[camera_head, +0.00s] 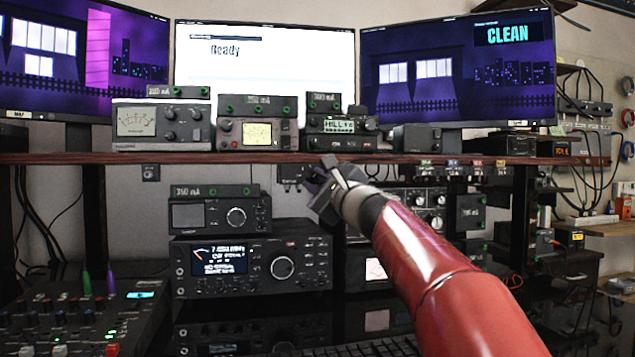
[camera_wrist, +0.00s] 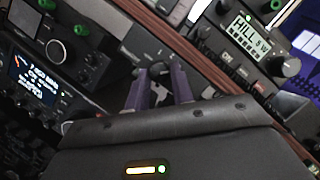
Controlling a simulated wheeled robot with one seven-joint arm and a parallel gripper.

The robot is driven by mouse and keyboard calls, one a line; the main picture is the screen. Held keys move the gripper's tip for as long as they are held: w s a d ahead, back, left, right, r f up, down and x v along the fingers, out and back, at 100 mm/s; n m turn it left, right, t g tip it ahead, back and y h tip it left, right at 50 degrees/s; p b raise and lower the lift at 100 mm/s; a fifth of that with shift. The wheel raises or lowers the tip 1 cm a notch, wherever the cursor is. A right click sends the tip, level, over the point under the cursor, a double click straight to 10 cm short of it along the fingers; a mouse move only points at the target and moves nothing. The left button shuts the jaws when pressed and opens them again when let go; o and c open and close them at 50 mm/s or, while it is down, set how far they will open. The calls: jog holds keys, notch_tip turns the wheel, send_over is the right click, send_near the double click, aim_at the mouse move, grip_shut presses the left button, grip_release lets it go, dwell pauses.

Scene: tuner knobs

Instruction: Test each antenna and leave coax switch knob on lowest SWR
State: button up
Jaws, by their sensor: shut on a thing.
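My gripper (camera_head: 318,184) reaches up to the underside of the shelf, in the middle of the head view. In the wrist view its two purple fingers (camera_wrist: 159,86) are shut on a small dark knob (camera_wrist: 157,70), which I take to be the coax switch knob. The fingers hide most of the knob, so its pointer position cannot be read. A grey box under the shelf (camera_head: 289,173) shows just left of the gripper in the head view. On the shelf, a meter box with a lit yellow face (camera_head: 257,133) shows; its needles are too small to read.
A wooden shelf (camera_head: 230,158) runs just above my gripper. A unit with a display reading "HILL" (camera_head: 338,126) stands on it. Radios (camera_head: 250,266) fill the space below left. The centre monitor (camera_head: 265,70) reads "Ready"; the right monitor (camera_head: 455,90) reads "CLEAN".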

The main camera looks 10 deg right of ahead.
jog(key=shift+r+n, duration=0.1)
jog(key=shift+n, duration=0.2)
jog(key=n+g+p, duration=0.1)
jog(key=n+p, duration=0.1)
jog(key=n, duration=0.1)
jog(key=shift+r+y, duration=0.15)
jog(key=shift+y, duration=0.15)
jog(key=n+g+p, duration=0.1)
jog(key=n, duration=0.1)
jog(key=n+g+p, duration=0.1)
jog(key=n, duration=0.1)
jog(key=shift+d+r+n, duration=0.1)
jog(key=shift+r+n, duration=0.1)
jog(key=shift+n, duration=0.2)
jog(key=n+p, duration=0.1)
jog(key=n, duration=0.1)
jog(key=n+g+h+p, duration=0.1)
jog(key=shift+r+n+p, duration=0.2)
jog(key=shift+n+p, duration=0.2)
jog(key=shift+n+g+h+p, duration=0.7)
jog(key=shift+n+p, duration=0.1)
jog(key=shift+n, duration=0.5)
jog(key=shift+f, duration=0.1)
jog(key=o, duration=1)
